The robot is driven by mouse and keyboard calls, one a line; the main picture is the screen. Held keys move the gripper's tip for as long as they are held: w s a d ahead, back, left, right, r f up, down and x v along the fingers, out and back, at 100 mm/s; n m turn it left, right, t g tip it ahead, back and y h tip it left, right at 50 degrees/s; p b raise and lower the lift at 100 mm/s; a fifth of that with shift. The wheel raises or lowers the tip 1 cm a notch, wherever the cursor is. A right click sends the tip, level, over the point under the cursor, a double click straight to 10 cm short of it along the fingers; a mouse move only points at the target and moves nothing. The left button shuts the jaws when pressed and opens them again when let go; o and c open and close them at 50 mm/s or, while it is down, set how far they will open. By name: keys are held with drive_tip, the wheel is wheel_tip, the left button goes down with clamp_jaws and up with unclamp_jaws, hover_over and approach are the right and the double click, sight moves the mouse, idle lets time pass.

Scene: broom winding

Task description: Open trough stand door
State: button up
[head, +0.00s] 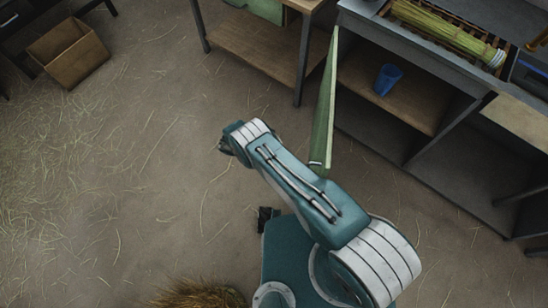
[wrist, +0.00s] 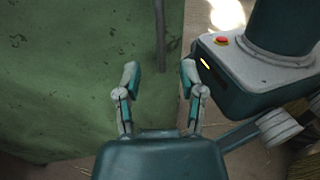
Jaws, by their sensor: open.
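The green door (head: 325,105) of the trough stand (head: 372,47) stands swung out, seen nearly edge-on in the head view. The stand's compartment beside it is exposed. In the wrist view the door's worn green face (wrist: 70,70) fills the left and centre. A grey vertical bar, likely its handle (wrist: 160,35), runs down near the door's right edge. My gripper (wrist: 159,76) is open, with the bar's lower end showing between its fingertips. I cannot tell whether they touch the door. In the head view, my gripper is mostly hidden behind my wrist, left of the door.
A blue cup (head: 388,79) stands on the stand's wooden shelf (head: 420,103). A straw bundle (head: 445,30) lies on top. A wooden table (head: 255,45) stands left of the door, and a cardboard box (head: 68,52) sits farther left. The straw-strewn floor (head: 130,150) is open at left.

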drive_tip(key=shift+v, duration=1.1)
drive_tip(key=shift+c, duration=0.3)
